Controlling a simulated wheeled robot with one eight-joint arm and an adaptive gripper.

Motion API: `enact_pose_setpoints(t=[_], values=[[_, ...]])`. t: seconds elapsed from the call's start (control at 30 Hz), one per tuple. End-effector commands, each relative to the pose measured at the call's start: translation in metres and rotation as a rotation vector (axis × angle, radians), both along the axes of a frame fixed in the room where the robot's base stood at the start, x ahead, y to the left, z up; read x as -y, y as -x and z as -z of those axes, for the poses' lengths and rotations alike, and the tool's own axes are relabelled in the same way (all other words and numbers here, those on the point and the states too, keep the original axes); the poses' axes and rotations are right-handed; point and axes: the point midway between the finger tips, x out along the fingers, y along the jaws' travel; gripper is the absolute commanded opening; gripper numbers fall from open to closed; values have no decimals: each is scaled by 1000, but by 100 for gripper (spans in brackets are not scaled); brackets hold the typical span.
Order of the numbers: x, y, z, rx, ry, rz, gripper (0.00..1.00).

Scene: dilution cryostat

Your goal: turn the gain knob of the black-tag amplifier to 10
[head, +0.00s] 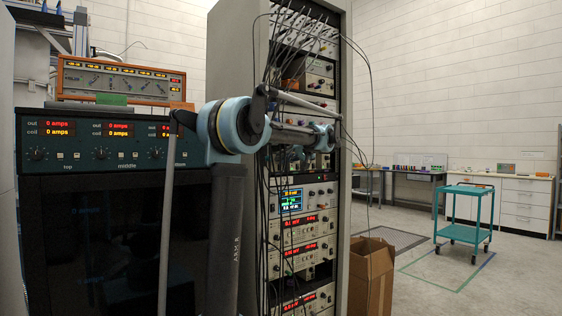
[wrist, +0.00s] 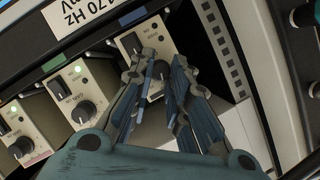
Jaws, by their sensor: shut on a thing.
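In the wrist view my gripper (wrist: 160,68) reaches over a cream amplifier module. Its fingers straddle a dark knob (wrist: 155,86) on that module and are shut on it; the fingers partly hide the knob, and its pointer and scale cannot be read. A small blue-looking tag (wrist: 132,17) sits above this module. I cannot pick out a clearly black tag. In the head view my arm reaches to the instrument rack (head: 346,200), and the gripper's grip there is too small to tell.
A neighbouring module with a green tag (wrist: 53,63) and its knob (wrist: 83,111) lies to the left, with another knob (wrist: 21,148) lower left. Loose cables (head: 371,100) hang along the rack. A cardboard box (head: 372,278) stands beside it; a teal cart (head: 464,215) stands farther right.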

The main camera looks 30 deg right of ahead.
Motion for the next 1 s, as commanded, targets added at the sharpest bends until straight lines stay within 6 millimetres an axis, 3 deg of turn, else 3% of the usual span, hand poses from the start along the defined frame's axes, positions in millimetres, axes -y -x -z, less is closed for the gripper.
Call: enact_pose_setpoints(t=[0.63, 0.67, 0.73, 1.0], values=[[1, 0, 1, -5, -60, 1, 0], [1, 0, 1, -5, -60, 1, 21], [1, 0, 1, -5, -60, 1, 37], [1, 0, 1, -5, -60, 0, 38]])
